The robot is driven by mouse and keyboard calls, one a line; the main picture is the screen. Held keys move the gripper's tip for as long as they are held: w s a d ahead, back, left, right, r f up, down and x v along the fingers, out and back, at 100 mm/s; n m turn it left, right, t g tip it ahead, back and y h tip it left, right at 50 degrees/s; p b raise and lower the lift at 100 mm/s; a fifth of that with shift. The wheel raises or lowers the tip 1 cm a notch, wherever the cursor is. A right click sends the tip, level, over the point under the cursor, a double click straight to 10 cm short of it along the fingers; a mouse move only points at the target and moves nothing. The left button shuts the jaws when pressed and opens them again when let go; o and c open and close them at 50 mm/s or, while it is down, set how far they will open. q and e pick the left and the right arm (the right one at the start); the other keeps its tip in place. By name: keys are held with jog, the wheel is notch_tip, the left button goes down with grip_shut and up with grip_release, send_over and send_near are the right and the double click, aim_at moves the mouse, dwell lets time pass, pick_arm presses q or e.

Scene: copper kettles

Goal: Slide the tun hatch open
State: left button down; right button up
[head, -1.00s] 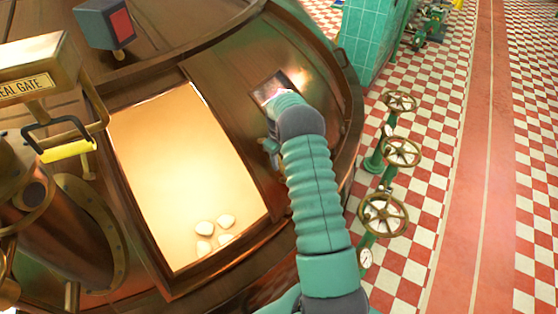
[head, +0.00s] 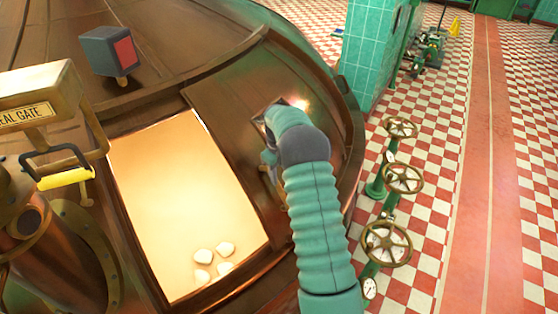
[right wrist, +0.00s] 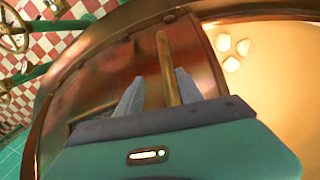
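The copper tun's hatch (head: 222,97) is a brown panel at the right of a wide rectangular opening (head: 170,200). Pale cream contents with several whitish lumps show through the opening. My right gripper (right wrist: 158,92) is at the hatch's upright brass handle (right wrist: 167,68). In the right wrist view the handle stands between the two grey fingers, closer to the right one. A gap shows at the left finger, so the fingers look open around the handle. In the head view my teal right arm hides most of this gripper. My left gripper is not in view.
A box with a red face (head: 110,50) stands on the tun top. A brass gate box (head: 35,95) with a yellow handle (head: 66,178) is at the left. Green valve stands with brass wheels (head: 386,243) line the tun's right side. Checkered floor (head: 430,200) lies beyond.

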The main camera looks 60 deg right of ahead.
notch_tip(320, 180, up, 10)
jog(key=shift+a, duration=0.45)
jog(key=shift+d+f, duration=0.1)
jog(key=shift+f, duration=0.05)
